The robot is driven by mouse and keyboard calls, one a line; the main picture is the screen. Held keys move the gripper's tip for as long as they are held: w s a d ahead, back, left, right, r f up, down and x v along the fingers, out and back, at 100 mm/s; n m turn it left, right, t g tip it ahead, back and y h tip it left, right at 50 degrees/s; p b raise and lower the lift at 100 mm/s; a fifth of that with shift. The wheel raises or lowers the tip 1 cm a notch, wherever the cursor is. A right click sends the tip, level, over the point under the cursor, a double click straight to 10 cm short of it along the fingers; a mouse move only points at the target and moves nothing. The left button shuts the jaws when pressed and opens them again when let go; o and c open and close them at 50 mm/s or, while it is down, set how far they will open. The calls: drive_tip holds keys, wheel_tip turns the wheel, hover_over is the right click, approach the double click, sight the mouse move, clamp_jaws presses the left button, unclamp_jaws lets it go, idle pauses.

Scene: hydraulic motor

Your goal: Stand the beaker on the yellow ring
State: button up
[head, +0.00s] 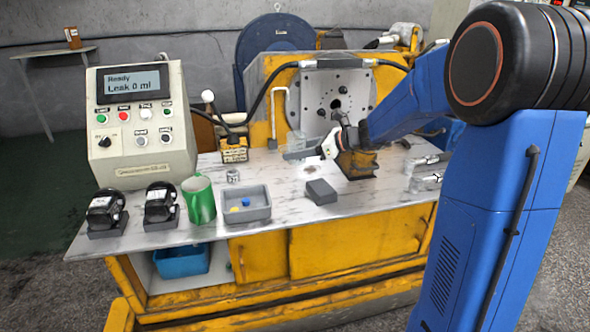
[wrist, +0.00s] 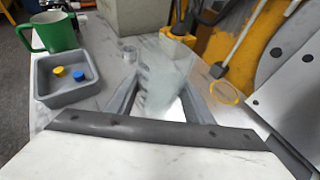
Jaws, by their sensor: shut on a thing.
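The clear glass beaker (wrist: 165,75) is between the two grey fingers of my gripper (wrist: 162,100) in the wrist view. My gripper is shut on it. The beaker also shows faintly in the head view (head: 296,140), about upright, beside the fingers. The yellow ring (wrist: 225,92) lies flat on the bench top, just right of the beaker and right finger in the wrist view, apart from them. The ring is hard to make out in the head view. I cannot tell how high the beaker's base is above the bench.
A grey tray (head: 247,205) with blue and yellow caps, a green mug (head: 198,200) and a small metal cylinder (head: 233,176) stand left of my gripper. A dark grey block (head: 320,191) lies in front. The motor plate (head: 336,98) rises behind. A control box (head: 140,124) stands far left.

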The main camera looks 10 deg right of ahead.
sight(297, 179)
drive_tip(key=shift+f, duration=3.35)
drive_tip(key=shift+f, duration=0.15)
drive_tip(key=o, duration=1.1)
